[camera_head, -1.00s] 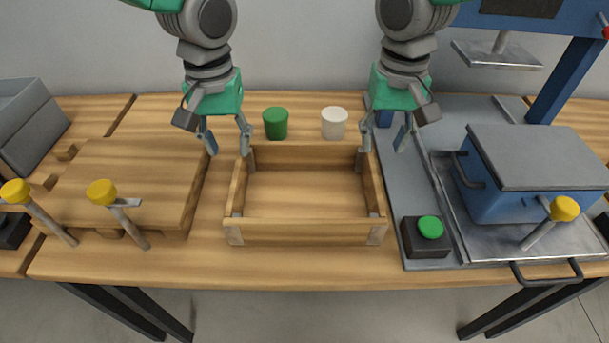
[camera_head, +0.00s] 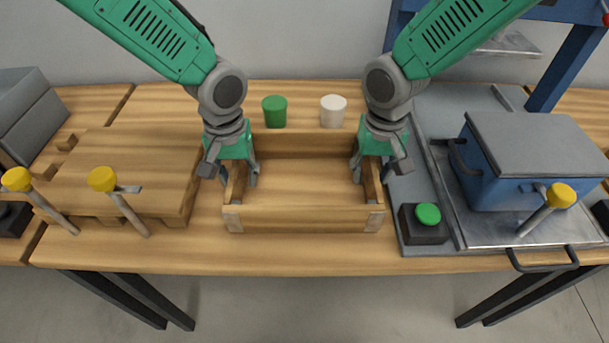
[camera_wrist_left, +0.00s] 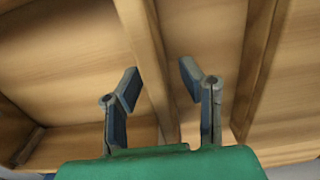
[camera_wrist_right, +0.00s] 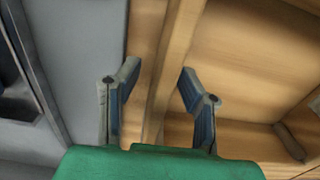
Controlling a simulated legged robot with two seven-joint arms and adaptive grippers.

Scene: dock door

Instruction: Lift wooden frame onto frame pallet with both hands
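The wooden frame (camera_head: 304,219) is an open rectangular box of light wood with grey corner pieces, on the table in the middle of the head view. The frame pallet (camera_head: 125,170) is a slatted wooden platform to its left. My left gripper (camera_head: 238,178) is open, its fingers on either side of the frame's left wall (camera_wrist_left: 150,60). My right gripper (camera_head: 374,172) is open in the same way around the right wall (camera_wrist_right: 176,60). In both wrist views gaps show between the fingers and the walls. My grippers hide parts of both side walls.
Yellow-topped posts (camera_head: 103,180) stand at the pallet's front. A green cup (camera_head: 275,111) and a white cup (camera_head: 333,111) stand behind the frame. On the right are a button box (camera_head: 425,224) and a blue lidded box (camera_head: 520,185). A grey bin (camera_head: 30,115) is far left.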

